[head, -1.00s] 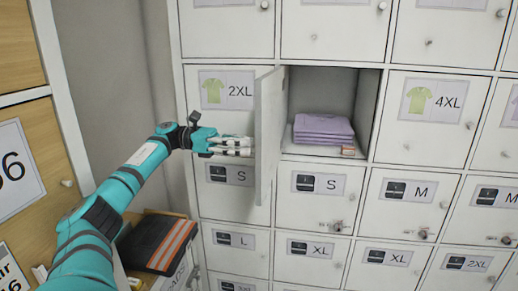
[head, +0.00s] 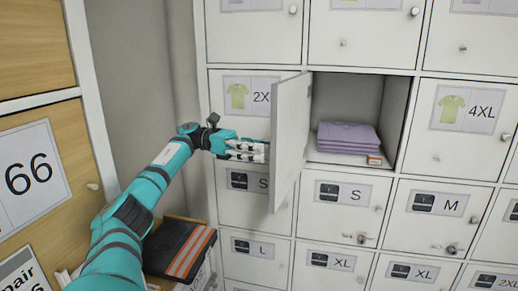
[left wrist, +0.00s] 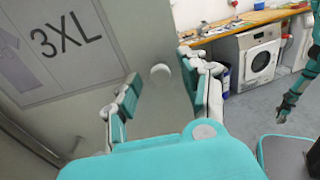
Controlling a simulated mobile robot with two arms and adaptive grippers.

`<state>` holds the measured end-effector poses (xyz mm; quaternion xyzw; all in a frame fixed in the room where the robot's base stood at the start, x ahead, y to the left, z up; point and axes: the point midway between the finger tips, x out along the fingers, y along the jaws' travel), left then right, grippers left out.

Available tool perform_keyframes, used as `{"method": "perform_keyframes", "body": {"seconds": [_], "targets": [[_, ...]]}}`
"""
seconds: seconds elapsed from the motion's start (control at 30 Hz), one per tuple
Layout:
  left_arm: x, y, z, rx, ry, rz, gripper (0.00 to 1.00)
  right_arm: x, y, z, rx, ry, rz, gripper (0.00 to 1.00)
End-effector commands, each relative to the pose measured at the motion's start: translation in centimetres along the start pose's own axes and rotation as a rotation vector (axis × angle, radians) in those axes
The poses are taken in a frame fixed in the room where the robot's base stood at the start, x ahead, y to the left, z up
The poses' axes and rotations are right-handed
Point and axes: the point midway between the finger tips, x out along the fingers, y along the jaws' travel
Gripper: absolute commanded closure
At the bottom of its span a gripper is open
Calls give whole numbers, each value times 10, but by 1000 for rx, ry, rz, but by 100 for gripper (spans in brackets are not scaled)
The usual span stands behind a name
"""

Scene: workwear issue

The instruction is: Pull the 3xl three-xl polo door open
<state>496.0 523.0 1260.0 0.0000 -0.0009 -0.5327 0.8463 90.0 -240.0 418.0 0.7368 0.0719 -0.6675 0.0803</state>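The 3XL door (head: 290,135) stands swung out to the left from its compartment, hinged on the left. Its outer face, with the 3XL label (left wrist: 62,42) and a round pale knob (left wrist: 160,73), shows in the left wrist view. My left gripper (head: 262,151) is beside the door's outer face. It also shows in the left wrist view (left wrist: 158,95), fingers spread with the knob between and beyond them, gripping nothing. Any finger contact with the door is unclear. My right gripper (left wrist: 285,112) hangs far off at the right, small and unclear.
Below left lies a dark, orange-striped folded garment (head: 178,249). A wooden cabinet (head: 30,120) stands at left.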

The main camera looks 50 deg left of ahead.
Motion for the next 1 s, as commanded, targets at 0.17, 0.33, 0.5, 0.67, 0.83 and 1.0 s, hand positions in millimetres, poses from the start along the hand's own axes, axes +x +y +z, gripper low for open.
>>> {"method": "perform_keyframes", "body": {"seconds": [0.17,0.33,0.5,0.67,0.83,1.0], "targets": [[0,0,-1,-1,1,0,56,0,-2,6,1,-9,-3,60],[-6,0,0,0,0,1,56,0,-7,5,1,-9,-9,60],[-29,1,1,0,-5,4,56,0,-6,4,1,-8,-8,60],[-53,1,1,1,-5,1,56,0,-6,4,1,-7,-7,60],[-62,2,-1,-3,-2,-3,56,0,-5,4,1,-6,-6,60],[-71,1,-1,-1,-1,-2,56,0,-5,4,1,-6,-6,60]]}}
